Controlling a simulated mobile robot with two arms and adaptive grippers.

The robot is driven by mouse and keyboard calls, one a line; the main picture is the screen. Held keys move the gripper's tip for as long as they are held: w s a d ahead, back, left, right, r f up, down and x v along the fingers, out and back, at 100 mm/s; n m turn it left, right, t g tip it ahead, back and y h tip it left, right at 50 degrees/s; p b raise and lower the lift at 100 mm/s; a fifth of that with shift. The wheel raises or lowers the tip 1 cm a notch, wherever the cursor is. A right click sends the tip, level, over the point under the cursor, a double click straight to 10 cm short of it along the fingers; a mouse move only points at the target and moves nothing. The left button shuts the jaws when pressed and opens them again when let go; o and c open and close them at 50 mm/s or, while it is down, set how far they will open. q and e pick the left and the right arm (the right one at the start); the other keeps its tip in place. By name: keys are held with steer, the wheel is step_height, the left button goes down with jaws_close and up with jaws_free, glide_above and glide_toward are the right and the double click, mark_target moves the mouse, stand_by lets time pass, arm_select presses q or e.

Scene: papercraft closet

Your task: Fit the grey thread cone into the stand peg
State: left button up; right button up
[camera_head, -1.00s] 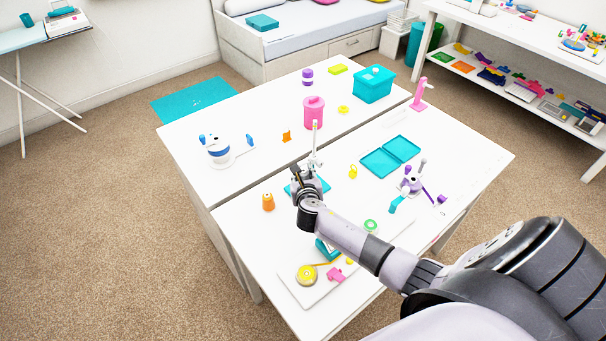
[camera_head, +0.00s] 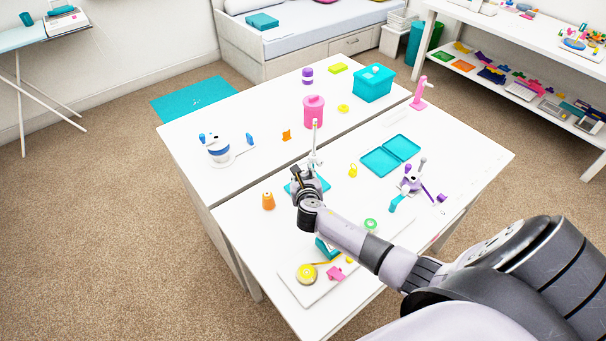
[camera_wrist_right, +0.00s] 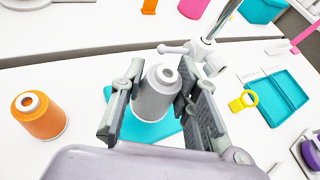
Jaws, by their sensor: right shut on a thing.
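The grey thread cone (camera_wrist_right: 157,93) stands upright between the fingers of my right gripper in the right wrist view. My right gripper (camera_wrist_right: 157,98) is shut on it, with a finger on either side. In the head view, my right gripper (camera_head: 305,178) is over the teal base (camera_head: 323,184) of the thread stand, and the cone cannot be made out there. The stand's pale upright post (camera_head: 315,150) rises just behind the gripper. The teal base shows under the cone in the wrist view (camera_wrist_right: 150,133). Whether the cone is around a peg is hidden. My left gripper is not in view.
An orange thread cone (camera_wrist_right: 40,116) stands left of the gripper. A yellow ring-handled piece (camera_wrist_right: 243,101) and an open teal case (camera_wrist_right: 278,92) are to the right. A yellow tape roll (camera_head: 306,274) and teal stapler-like tool (camera_head: 327,248) lie near the front edge.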

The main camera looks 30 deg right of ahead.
steer(key=shift+f+b, duration=1.35)
steer(key=shift+f, duration=0.45)
steer(key=o, duration=1.2)
steer(key=shift+c, duration=0.2)
steer(key=v, duration=1.2)
